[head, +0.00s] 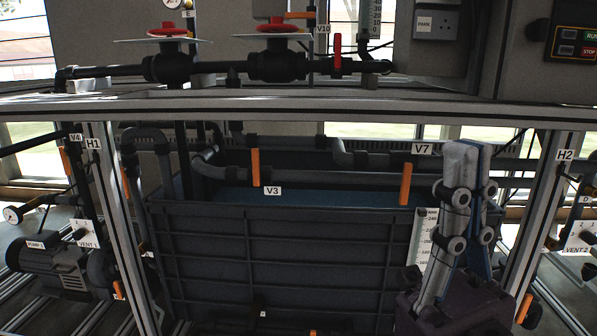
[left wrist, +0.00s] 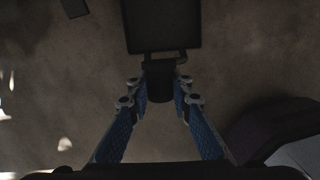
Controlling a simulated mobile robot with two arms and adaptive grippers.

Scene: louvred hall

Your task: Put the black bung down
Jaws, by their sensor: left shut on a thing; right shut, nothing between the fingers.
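The black bung (left wrist: 160,90) is a dark, short cylinder between the fingertips of my left gripper (left wrist: 161,80) in the left wrist view. The two blue-padded fingers close on it from both sides. The picture is dim, and its lower end is hard to make out. My left gripper and the bung do not show in the head view. My right gripper (head: 464,150) stands upright at the right of the head view, its fingers together with nothing between them, in front of the tank.
A dark ribbed tank (head: 275,255) with blue inside stands under the frame's crossbar (head: 300,113). Pipes with orange-handled valves V3 (head: 255,167) and V7 (head: 405,184) run over it. In the left wrist view, a dark rectangular thing (left wrist: 163,25) lies just beyond the bung, above brownish floor (left wrist: 240,60).

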